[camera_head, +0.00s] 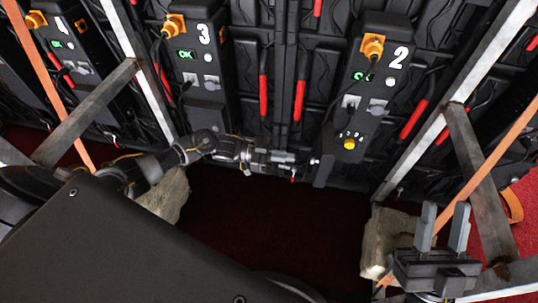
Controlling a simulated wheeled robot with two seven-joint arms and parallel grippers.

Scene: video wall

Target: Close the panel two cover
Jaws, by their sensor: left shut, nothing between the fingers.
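Panel two (376,85) is a black box marked "2" with an orange connector on top and a green "OK" display. A yellow button (349,144) and small indicators are exposed at its lower end. A dark flap (323,171) at its lower left edge looks like the cover, standing open. My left gripper (308,161) is shut and empty, lying level just left of this flap; I cannot tell whether they touch. My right gripper (444,228) is at the lower right, fingers apart and pointing up, empty and away from the panel.
Panel three (203,70) and panel four (60,50) stand to the left, their lower ends covered. Metal frame bars (460,90) slant across both sides. Red-handled cables hang between panels. Sandbags (165,198) lie below. Dark red floor (270,225) is open in the middle.

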